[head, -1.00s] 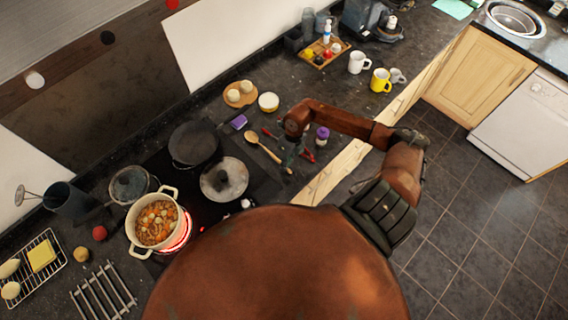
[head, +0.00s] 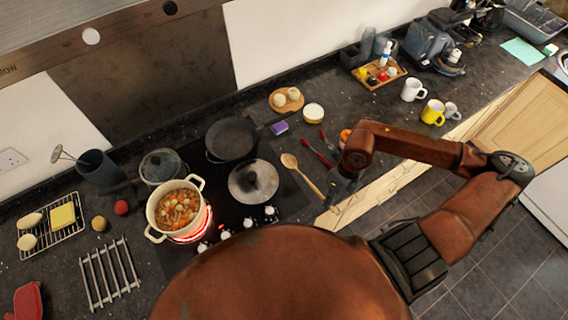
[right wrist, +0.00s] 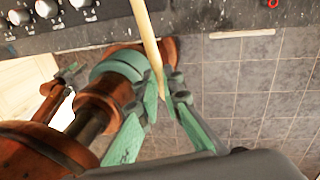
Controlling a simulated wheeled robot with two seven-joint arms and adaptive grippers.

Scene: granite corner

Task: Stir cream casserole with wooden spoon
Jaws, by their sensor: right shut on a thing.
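The cream casserole (head: 159,228) stands on a glowing red ring at the hob's front left, full of orange and brown stew. The wooden spoon (head: 301,173) lies right of the hob, its bowl toward the back and its handle toward the counter's front edge. My right gripper (head: 336,193) is at the handle end. In the right wrist view the pale handle (right wrist: 147,32) runs down between the green fingers of this gripper (right wrist: 168,100), which are shut on it. My left gripper is not in the head view. A small greenish part at the left of the wrist view may belong to it.
A lidded pan (head: 254,182) and a dark frying pan (head: 231,139) stand on the hob between casserole and spoon. Red-handled utensils (head: 318,153) lie right of the spoon.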

